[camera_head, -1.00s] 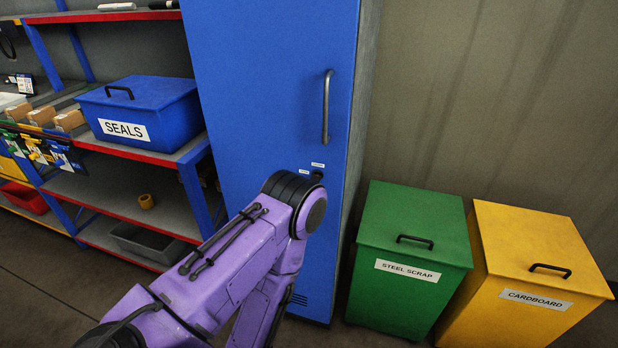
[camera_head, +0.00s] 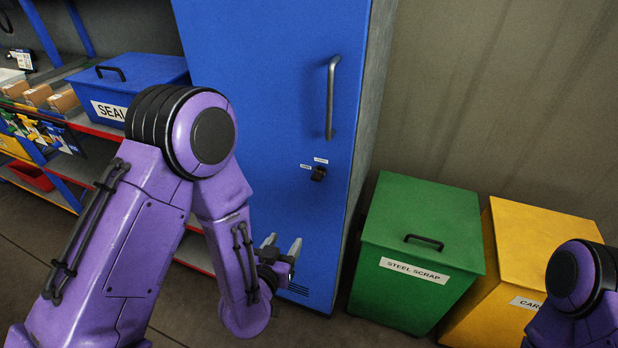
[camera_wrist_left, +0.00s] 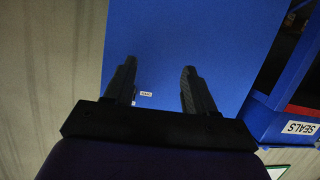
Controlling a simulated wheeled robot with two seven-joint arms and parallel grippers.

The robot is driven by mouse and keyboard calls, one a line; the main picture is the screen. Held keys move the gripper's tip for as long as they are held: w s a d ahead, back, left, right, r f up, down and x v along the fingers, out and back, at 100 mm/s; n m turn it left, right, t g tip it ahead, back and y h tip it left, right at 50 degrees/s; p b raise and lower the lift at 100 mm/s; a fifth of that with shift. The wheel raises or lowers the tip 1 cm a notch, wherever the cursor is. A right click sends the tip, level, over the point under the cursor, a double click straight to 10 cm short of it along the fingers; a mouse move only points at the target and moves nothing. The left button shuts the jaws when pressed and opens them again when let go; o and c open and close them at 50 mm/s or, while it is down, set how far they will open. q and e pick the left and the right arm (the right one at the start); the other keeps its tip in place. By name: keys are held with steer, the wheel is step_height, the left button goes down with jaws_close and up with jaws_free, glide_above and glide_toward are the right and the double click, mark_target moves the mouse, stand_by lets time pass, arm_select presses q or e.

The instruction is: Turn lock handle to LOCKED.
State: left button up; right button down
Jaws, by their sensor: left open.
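The lock handle (camera_head: 318,173) is a small dark knob on the blue cabinet door (camera_head: 262,110), below the long grey door pull. Two small white labels sit above it and to its left; their text is too small to read. My left gripper (camera_head: 282,244) is open and empty, below and left of the lock handle, apart from it. In the left wrist view the open fingers (camera_wrist_left: 158,68) point at the blue door. A small white label (camera_wrist_left: 146,94) shows between them; I cannot make out the lock handle there. My right gripper is out of view.
A grey vertical door pull (camera_head: 331,98) stands out from the door. A green STEEL SCRAP bin (camera_head: 420,215) and a yellow bin (camera_head: 535,235) stand right of the cabinet. A shelf with a blue SEALS box (camera_head: 150,70) is on the left. My right arm shows at lower right.

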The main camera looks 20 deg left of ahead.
mark_target(315, 180)
arm_select(q)
steer(key=w+d+r+m+t+h, duration=0.1)
steer(key=w+d+r+m+t, duration=0.2)
steer(key=r, duration=0.7)
steer(key=shift+n+t, duration=0.3)
steer(key=shift+n, duration=0.4)
steer(key=w+p, duration=0.2)
steer(key=w, duration=0.3)
steer(key=w+p, duration=0.2)
steer(key=w, duration=0.3)
steer(key=shift+w+d+f, duration=0.1)
steer(key=shift+w+f, duration=0.1)
jaws_close()
